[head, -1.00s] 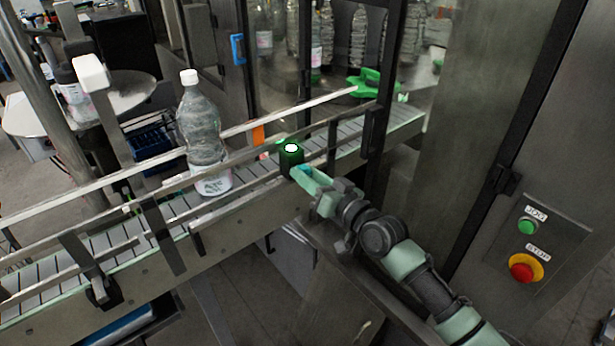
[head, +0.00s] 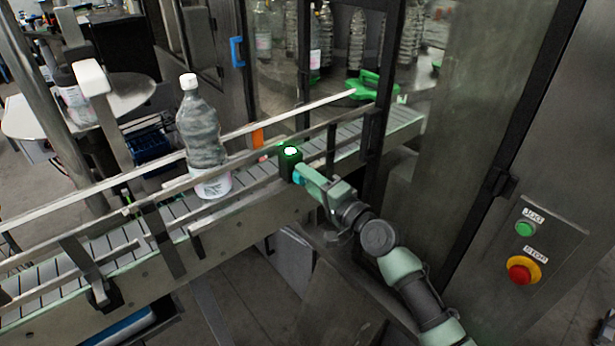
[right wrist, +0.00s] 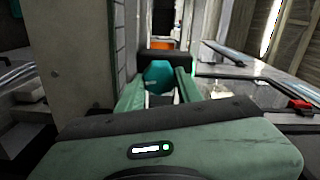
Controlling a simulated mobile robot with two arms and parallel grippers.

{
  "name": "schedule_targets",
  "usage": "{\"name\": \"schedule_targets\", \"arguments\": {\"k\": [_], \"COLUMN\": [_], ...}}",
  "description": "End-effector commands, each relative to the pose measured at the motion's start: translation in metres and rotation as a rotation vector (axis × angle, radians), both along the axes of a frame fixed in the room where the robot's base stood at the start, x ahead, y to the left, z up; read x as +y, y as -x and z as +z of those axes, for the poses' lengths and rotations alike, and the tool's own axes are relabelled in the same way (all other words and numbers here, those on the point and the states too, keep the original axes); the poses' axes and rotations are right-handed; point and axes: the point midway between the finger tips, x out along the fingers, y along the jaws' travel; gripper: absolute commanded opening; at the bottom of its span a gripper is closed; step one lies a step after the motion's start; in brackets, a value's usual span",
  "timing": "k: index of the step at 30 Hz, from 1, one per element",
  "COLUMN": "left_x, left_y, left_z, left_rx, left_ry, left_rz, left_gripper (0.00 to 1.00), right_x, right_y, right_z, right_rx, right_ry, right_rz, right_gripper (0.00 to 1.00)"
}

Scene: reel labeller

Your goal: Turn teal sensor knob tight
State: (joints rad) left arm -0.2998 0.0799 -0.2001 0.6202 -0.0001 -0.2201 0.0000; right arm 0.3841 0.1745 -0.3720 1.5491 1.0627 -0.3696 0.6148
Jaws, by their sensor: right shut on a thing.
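The teal knob (right wrist: 158,76) sits on the near side of a small black sensor (head: 290,162) with a lit green-white top, mounted at the conveyor's near edge. In the head view only a sliver of teal shows past my fingers. My right gripper (head: 303,175) reaches it from the lower right and is shut on the knob. In the right wrist view, the two green fingers (right wrist: 158,92) stand on either side of the knob. My left gripper is not in view.
A clear bottle (head: 203,135) with a white cap stands on the conveyor (head: 130,232) left of the sensor. Metal guide rails run along the belt. A green jog button (head: 525,228) and a red stop button (head: 520,270) are on the right panel.

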Motion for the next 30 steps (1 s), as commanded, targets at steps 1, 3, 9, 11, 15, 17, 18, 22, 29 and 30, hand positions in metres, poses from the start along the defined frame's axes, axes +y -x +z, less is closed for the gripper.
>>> {"name": "schedule_targets", "arguments": {"k": [1, 3, 9, 11, 15, 17, 18, 22, 29, 30], "left_x": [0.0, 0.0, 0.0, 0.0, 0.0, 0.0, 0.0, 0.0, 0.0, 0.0], "left_y": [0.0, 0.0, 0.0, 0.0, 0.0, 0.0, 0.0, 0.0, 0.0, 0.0], "left_z": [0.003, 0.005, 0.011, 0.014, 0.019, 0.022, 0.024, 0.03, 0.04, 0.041], "left_rx": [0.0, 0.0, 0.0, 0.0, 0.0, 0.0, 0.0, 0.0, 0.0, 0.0], "left_ry": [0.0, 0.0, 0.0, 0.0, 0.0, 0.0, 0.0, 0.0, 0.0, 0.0], "left_rz": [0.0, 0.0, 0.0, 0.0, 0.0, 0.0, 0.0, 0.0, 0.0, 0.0], "left_gripper": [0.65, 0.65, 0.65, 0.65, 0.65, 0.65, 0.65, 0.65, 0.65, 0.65], "right_x": [0.0, 0.0, 0.0, 0.001, 0.0, 0.0, 0.0, 0.001, 0.001, 0.001], "right_y": [0.0, 0.0, 0.0, 0.0, 0.0, 0.0, 0.0, 0.001, 0.001, 0.001], "right_z": [0.0, 0.0, -0.001, -0.001, -0.001, -0.001, -0.002, -0.002, -0.003, -0.003], "right_rx": [0.029, 0.069, 0.18, 0.213, 0.291, 0.326, 0.348, 0.42, 0.539, 0.556], "right_ry": [-0.036, -0.091, -0.244, -0.29, -0.398, -0.445, -0.474, -0.574, -0.735, -0.76], "right_rz": [0.0, 0.0, 0.0, 0.001, 0.0, 0.0, 0.0, -0.001, -0.001, 0.0], "right_gripper": [0.0, 0.0, 0.0, 0.0, 0.0, 0.0, 0.0, 0.0, 0.0, 0.0]}}
